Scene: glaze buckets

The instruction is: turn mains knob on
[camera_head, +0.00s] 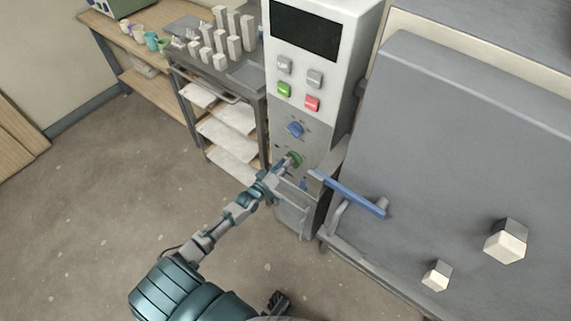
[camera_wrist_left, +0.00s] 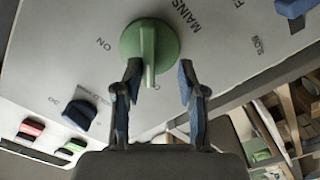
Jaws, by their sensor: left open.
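The mains knob is a green round dial with a raised grip bar (camera_wrist_left: 149,40), under the word MAINS on the grey panel in the left wrist view. It also shows in the head view as a green knob (camera_head: 295,159) low on the control column. The word ON is printed beside it. My left gripper (camera_wrist_left: 157,88) is open, its two fingers on either side of the grip bar's lower end, with gaps to the bar. In the head view my left gripper (camera_head: 283,168) is right at the knob and partly covers it.
A blue knob (camera_head: 295,129) sits above the mains knob, with green and red buttons (camera_head: 312,103) higher up. A blue handle (camera_head: 350,195) sticks out from the grey kiln door (camera_head: 460,150) just right of the knob. A shelf cart (camera_head: 225,125) stands left.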

